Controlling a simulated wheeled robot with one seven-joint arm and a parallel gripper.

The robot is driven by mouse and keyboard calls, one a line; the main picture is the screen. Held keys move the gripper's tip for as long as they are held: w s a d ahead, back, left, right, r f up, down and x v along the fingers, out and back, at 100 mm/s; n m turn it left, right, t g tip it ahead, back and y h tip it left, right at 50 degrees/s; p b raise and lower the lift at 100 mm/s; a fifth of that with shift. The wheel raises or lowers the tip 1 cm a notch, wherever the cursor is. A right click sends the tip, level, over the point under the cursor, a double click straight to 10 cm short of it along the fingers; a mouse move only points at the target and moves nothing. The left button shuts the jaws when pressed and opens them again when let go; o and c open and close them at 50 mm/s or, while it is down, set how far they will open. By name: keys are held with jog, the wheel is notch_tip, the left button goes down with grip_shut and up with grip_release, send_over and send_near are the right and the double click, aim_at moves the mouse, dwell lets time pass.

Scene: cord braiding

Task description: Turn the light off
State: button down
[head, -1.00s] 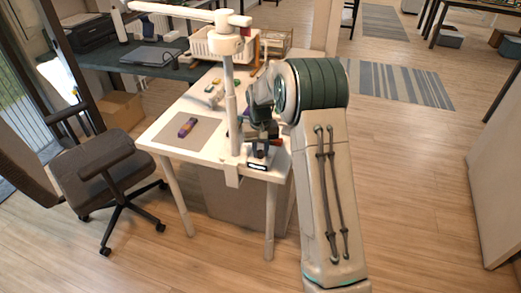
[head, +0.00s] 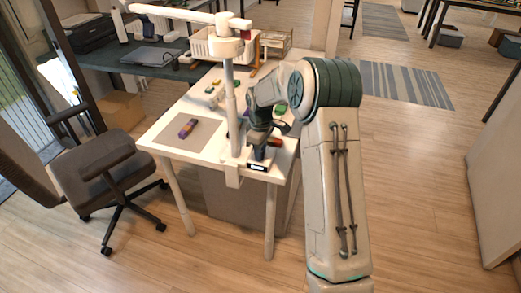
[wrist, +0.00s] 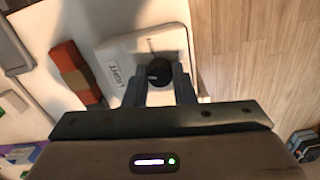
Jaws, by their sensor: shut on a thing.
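A white box (wrist: 120,68) with a label reading LIGHT carries a round dark knob (wrist: 158,72), seen in the wrist view. My gripper (wrist: 160,86) is shut on the knob, one finger on each side of it. A pale mark shows on the knob's face. In the head view my gripper (head: 260,150) is low over the front right corner of the white table (head: 210,158), where my wrist mostly hides the box. A white lamp (head: 175,13) on a post stands beside it; whether it is lit is hard to tell.
The lamp post (head: 230,100) stands close to the left of my gripper. Red and tan blocks (wrist: 75,72) lie left of the box. A grey mat (head: 190,136) with a purple-and-orange block lies on the table. An office chair (head: 100,165) stands at left.

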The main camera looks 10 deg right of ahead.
jog(key=shift+r+n+p, duration=0.1)
jog(key=shift+n+p, duration=0.25)
jog(key=shift+n, duration=1.55)
jog(key=c, duration=1.2)
grip_release()
jog(key=shift+d, duration=0.1)
notch_tip(320, 180, up, 14)
